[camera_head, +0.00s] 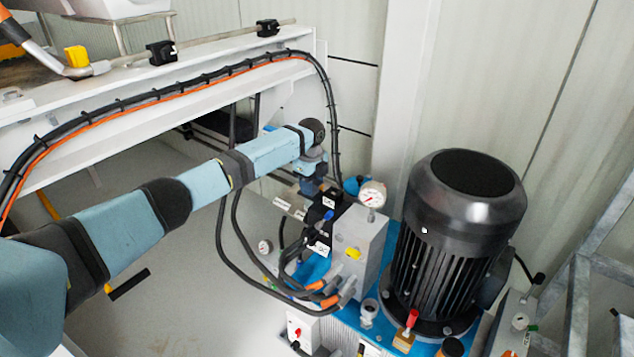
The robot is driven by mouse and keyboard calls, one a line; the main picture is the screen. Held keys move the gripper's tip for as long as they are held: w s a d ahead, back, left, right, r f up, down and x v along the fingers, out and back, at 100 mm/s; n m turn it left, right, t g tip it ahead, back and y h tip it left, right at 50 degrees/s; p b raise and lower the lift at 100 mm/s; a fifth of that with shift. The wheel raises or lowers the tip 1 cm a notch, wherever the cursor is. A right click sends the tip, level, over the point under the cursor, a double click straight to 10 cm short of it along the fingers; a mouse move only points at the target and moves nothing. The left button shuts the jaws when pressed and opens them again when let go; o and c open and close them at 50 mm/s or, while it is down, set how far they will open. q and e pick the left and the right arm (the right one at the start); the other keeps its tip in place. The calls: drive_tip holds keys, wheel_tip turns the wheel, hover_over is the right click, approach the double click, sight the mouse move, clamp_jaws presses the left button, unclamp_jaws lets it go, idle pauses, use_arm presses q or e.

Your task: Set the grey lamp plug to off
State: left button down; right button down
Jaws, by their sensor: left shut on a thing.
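My left arm reaches in from the left to the pump unit. Its gripper (312,187) points down at the upper end of the black valve block (322,208), beside the grey manifold (358,240). The gripper is shut on a small part there, apparently the grey lamp plug. The wrist and fingers hide that part, so its setting cannot be read. White labels show on the black valve block, and a small blue part sits on it. My right gripper is not in view.
A pressure gauge (372,195) stands on the manifold close to the gripper. A large black motor (455,240) rises to the right. Black hoses (228,240) hang below my arm. A white beam (150,110) with cables runs behind it. A metal frame (580,300) stands at far right.

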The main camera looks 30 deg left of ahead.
use_arm(q)
drive_tip(key=shift+a+r, duration=0.1)
drive_tip(key=shift+a, duration=0.15)
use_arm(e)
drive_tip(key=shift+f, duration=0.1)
use_arm(q)
drive_tip(key=c, duration=0.7)
unclamp_jaws()
wheel_tip(320, 180, up, 7)
drive_tip(key=p, duration=0.3)
drive_tip(key=shift+r, duration=0.2)
wheel_tip(320, 180, up, 6)
drive_tip(key=shift+r+p, duration=0.15)
drive_tip(key=shift+p, duration=0.7)
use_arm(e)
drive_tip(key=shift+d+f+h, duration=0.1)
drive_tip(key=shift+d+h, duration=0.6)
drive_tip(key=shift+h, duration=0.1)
